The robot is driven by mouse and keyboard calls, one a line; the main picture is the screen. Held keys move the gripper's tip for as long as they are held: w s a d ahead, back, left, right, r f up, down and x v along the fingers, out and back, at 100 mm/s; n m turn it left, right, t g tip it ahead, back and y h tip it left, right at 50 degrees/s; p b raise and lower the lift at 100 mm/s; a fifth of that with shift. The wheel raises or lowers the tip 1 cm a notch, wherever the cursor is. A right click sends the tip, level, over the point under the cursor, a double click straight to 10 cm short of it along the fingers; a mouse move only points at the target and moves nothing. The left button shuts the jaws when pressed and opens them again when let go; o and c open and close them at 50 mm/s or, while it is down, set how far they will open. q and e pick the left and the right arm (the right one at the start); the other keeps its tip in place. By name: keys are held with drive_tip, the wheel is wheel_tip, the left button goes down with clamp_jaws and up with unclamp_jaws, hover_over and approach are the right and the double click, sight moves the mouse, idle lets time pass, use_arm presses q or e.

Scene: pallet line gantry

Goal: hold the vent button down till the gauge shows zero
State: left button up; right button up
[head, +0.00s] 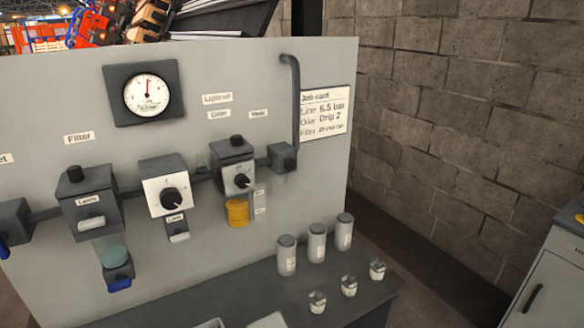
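The round gauge (148,93) with a white dial in a dark square frame is on the upper left of the grey panel. Its needle points roughly straight up; the numbers are too small to read. I cannot tell for sure which part is the vent button. A dark box (282,158) at the foot of a bent pipe sits on the right of the line, below a small blurred label (258,114). Neither of my grippers is in view.
Two white-faced units with black knobs (174,200) sit mid-panel. A job card (326,112) reads 6.5 bar. Grey canisters (287,256) and small cups (317,302) stand on the dark bench (255,280) below. A cabinet (550,270) stands at the right by a block wall.

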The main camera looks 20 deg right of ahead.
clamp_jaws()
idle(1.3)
